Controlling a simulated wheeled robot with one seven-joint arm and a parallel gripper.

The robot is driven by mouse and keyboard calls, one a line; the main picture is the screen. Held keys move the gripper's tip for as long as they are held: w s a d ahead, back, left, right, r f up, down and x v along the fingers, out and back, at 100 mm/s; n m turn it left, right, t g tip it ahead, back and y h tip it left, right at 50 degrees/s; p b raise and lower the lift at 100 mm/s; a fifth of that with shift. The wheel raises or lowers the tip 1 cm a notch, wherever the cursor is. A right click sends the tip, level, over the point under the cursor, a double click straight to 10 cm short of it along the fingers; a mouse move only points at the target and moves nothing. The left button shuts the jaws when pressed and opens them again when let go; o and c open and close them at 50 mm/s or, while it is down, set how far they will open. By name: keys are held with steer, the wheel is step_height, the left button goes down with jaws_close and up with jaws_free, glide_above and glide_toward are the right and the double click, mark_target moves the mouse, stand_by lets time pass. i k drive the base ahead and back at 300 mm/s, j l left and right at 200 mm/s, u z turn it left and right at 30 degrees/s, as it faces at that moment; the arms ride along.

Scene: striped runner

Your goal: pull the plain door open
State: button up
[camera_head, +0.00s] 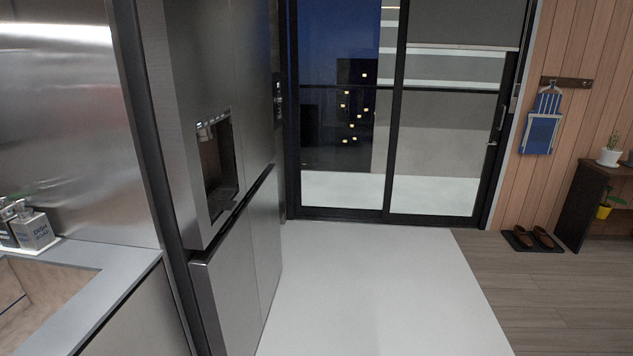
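A steel fridge stands left of centre, seen at a steep angle. Its upper near door (180,110) carries a dark water dispenser (217,165). The upper far door (256,80) is plain, with no dispenser, and looks shut, flush with the near one. A dark horizontal gap (250,192) runs below both upper doors, above the lower panels (232,285). No separate handle can be made out on the plain door. My gripper is not in view.
A pale runner (365,290) covers clear floor before the fridge. Black-framed sliding glass doors (450,150) close the far end. A counter with a sink (125,268) and soap bottles (32,230) is at left. Slippers (533,239) and a dark shelf (580,205) are at right.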

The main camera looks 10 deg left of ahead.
mark_target(249, 20)
steer(key=i, duration=1.9)
steer(key=i+l+u, duration=0.2)
steer(key=i, duration=0.3)
steer(key=i+u, duration=0.2)
steer(key=i, duration=0.3)
steer(key=i+l+u, duration=0.2)
steer(key=i, duration=0.3)
steer(key=i+l+u, duration=0.2)
steer(key=i+l, duration=0.15)
steer(key=i, duration=0.1)
